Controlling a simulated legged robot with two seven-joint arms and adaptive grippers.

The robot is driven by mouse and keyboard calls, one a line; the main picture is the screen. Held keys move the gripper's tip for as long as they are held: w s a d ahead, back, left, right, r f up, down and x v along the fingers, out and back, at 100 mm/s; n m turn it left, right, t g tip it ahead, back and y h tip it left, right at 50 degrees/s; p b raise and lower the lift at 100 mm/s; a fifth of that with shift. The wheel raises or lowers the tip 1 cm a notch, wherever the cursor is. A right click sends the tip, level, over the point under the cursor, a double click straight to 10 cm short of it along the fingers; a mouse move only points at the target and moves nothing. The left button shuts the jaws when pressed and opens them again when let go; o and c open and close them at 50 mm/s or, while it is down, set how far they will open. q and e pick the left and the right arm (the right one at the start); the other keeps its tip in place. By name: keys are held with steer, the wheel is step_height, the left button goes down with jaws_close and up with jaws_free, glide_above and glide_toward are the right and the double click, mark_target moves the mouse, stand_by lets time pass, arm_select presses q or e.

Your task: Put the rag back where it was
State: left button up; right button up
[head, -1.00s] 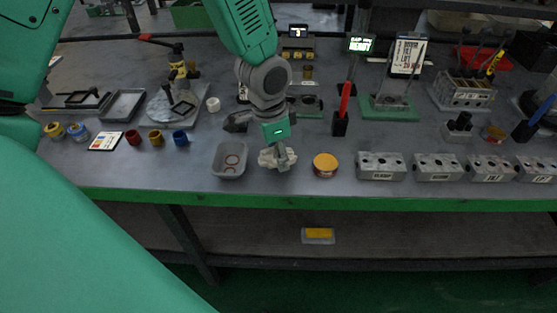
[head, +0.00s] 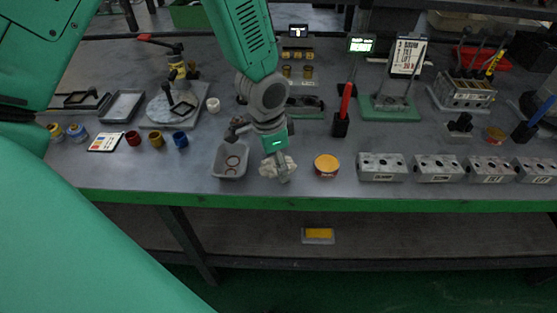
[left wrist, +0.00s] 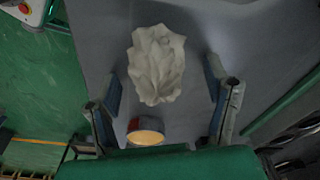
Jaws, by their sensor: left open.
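The rag (head: 272,169) is a crumpled off-white cloth on the grey bench top near its front edge. It also shows in the left wrist view (left wrist: 157,64), lying at the far end of the space between my fingers. My left gripper (head: 284,177) is above and beside the rag in the head view; its fingers partly cover the rag. In the left wrist view my left gripper (left wrist: 163,92) is open, with its fingers apart on both sides and a gap to the rag. My right gripper does not show.
A round tin with an orange lid (head: 326,164) stands just right of the rag; it also shows low between my fingers (left wrist: 146,134). Valve blocks (head: 382,168) stand farther right. The bench's green front edge (head: 330,204) is close.

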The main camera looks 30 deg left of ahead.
mark_target(270, 161)
arm_select(q)
steer(key=shift+a+f, duration=0.1)
steer(key=shift+b, duration=0.5)
step_height(270, 161, up, 14)
steer(key=s+p, duration=0.1)
steer(key=p, duration=0.1)
steer(key=shift+s+a+p, duration=0.15)
steer(key=shift+a+p, duration=0.2)
steer(key=shift+p, duration=0.05)
steer(key=shift+s+d+f, duration=0.1)
